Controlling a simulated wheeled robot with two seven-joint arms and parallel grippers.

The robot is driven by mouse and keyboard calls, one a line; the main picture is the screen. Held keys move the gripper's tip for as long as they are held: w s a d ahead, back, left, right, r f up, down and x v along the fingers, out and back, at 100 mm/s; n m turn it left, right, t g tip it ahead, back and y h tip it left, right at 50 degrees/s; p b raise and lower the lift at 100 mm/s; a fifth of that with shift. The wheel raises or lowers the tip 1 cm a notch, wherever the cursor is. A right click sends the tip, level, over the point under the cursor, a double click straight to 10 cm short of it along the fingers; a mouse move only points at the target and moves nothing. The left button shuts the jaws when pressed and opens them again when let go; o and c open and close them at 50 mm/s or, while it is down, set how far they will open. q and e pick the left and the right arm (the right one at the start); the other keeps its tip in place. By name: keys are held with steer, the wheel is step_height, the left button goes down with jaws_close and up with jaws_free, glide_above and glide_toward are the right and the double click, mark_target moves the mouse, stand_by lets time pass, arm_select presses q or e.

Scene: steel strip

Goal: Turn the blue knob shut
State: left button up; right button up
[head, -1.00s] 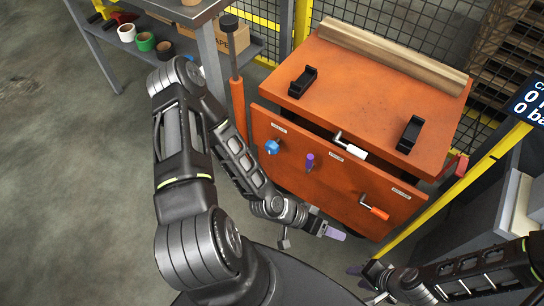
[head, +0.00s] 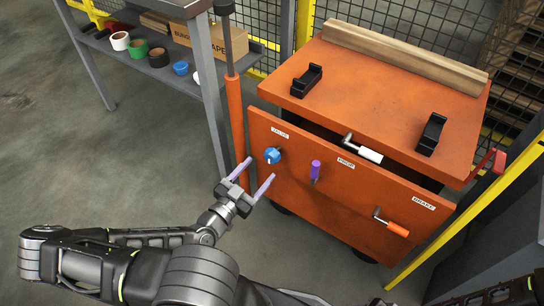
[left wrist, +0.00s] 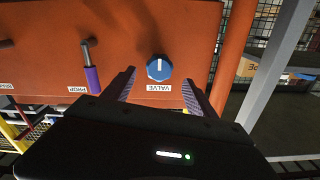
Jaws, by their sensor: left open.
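The blue knob (head: 272,155) is mounted on the orange front panel under a label reading VALVE. It also shows in the left wrist view (left wrist: 159,68), with a white pointer line running roughly up and down in that view. My left gripper (head: 254,176) is open and empty in front of the panel, just below and left of the knob. In the left wrist view the gripper's two purple-grey fingers (left wrist: 158,92) stand apart, with the knob showing between and beyond their tips. The fingers do not appear to touch it. My right gripper is not in view.
A purple-handled lever (head: 315,170) labelled PROP is right of the knob. A white-handled crank (head: 369,155) and an orange-handled crank (head: 397,229) are farther right. An orange post (head: 235,120) stands close to the left. A shelf (head: 130,45) with tape rolls is at upper left.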

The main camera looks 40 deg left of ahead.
mark_target(269, 159)
arm_select(q)
steer(key=w, duration=0.7)
steer(key=shift+w, duration=0.4)
steer(key=shift+c, duration=0.6)
steer(key=c, duration=1.2)
